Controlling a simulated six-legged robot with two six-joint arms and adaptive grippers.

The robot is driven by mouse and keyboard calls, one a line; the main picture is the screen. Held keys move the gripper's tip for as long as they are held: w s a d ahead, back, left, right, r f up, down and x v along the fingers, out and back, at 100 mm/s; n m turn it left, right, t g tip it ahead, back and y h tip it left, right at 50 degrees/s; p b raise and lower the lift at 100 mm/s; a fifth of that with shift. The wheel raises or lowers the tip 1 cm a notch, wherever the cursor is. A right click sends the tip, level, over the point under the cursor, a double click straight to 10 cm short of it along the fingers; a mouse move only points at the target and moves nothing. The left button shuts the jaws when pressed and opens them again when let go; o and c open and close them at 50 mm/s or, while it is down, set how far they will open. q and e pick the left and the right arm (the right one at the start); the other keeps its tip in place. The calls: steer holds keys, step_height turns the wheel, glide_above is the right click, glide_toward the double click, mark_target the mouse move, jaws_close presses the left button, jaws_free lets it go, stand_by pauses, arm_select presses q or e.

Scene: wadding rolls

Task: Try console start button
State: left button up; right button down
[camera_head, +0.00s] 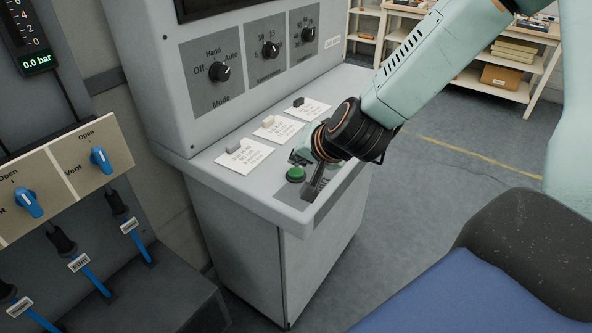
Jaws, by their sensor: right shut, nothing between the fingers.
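The green start button (295,174) sits on the console's sloping ledge (262,192), near its front edge. My right gripper (308,194) is shut and empty, just right of the button and low over the ledge. Its wrist partly hides the ledge and a dark label behind it. I cannot tell whether the fingertips touch the ledge; a small gap seems to lie between them and the button. My left gripper is not in view.
Three paper cards (243,156) with small blocks lie behind the button. Rotary knobs (219,71) are on the console's upright panel. A valve panel (62,178) with blue handles stands at left. Shelves (500,70) stand at the back right. Open floor (440,180) lies right of the console.

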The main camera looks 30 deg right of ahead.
mark_target(299, 173)
steer(key=shift+f, duration=0.1)
stand_by(0.6)
steer(key=shift+f, duration=0.35)
steer(key=shift+f+b, duration=0.45)
steer(key=shift+b, duration=0.15)
stand_by(0.5)
steer(key=shift+r, duration=0.1)
steer(key=shift+r+p, duration=0.8)
steer(key=shift+p, duration=0.15)
step_height(299, 173, up, 5)
steer(key=p, duration=0.5)
stand_by(0.6)
